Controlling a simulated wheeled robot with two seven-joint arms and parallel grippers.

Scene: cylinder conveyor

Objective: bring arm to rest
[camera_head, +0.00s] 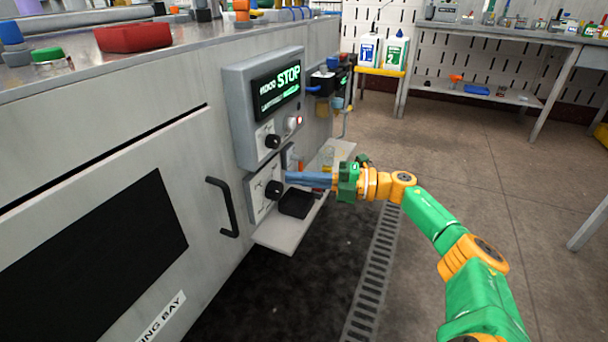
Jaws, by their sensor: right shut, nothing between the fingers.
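My right arm comes in from the lower right, and its gripper (290,177) reaches left to the front of the grey machine. The blue fingers are together and hold nothing. They are over the small shelf (282,238), close to the lower control panel with a black knob (273,191). I cannot tell whether the fingertips touch the panel. My left gripper is out of the picture.
A control box (262,110) with a lit STOP display sticks out above the shelf. A black block (296,203) lies on the shelf. A door handle (223,207) juts out at left. The floor right of the machine is open, up to a workbench (490,33).

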